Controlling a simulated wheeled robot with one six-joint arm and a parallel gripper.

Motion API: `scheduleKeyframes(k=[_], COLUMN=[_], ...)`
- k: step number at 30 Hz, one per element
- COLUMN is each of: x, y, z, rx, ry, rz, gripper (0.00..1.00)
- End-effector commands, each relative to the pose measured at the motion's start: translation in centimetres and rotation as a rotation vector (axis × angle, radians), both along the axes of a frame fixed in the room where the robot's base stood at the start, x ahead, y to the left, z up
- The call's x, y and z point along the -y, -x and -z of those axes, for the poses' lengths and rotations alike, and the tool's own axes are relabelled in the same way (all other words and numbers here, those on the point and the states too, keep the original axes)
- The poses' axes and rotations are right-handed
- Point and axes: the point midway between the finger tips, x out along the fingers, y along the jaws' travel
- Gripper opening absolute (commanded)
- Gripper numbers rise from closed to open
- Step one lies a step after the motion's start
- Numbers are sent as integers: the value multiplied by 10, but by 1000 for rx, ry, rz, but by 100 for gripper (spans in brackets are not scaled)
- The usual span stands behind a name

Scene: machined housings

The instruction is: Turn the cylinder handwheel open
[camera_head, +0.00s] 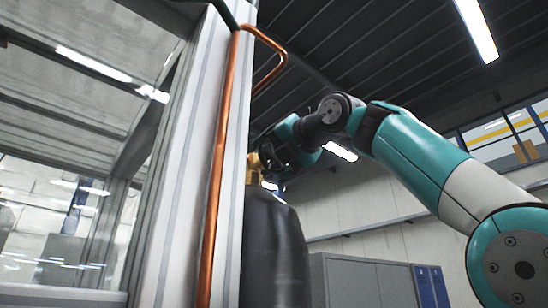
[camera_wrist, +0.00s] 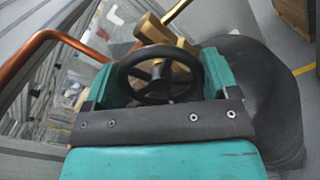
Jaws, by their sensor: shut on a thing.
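The brass valve body (camera_wrist: 152,30) also shows just beyond the wheel in the wrist view. The handwheel cannot be made out clearly in the head view.
A light metal frame post (camera_head: 180,190) stands close to the left of the cylinder. Grey cabinets (camera_head: 360,282) stand behind. Open room lies right of the cylinder.

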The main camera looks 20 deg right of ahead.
Motion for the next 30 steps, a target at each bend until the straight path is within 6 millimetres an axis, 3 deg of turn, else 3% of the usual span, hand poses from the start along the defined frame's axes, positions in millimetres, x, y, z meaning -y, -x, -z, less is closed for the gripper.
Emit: scheduleKeyframes(k=[12,27,28,30], x=[0,0,-1,-1], y=[-1,-1,-1,-1], z=[2,1,1,1], rx=[44,48,49,49], ry=[153,166,166,165], rz=[0,0,0,-1], gripper=[57,57,88,100])
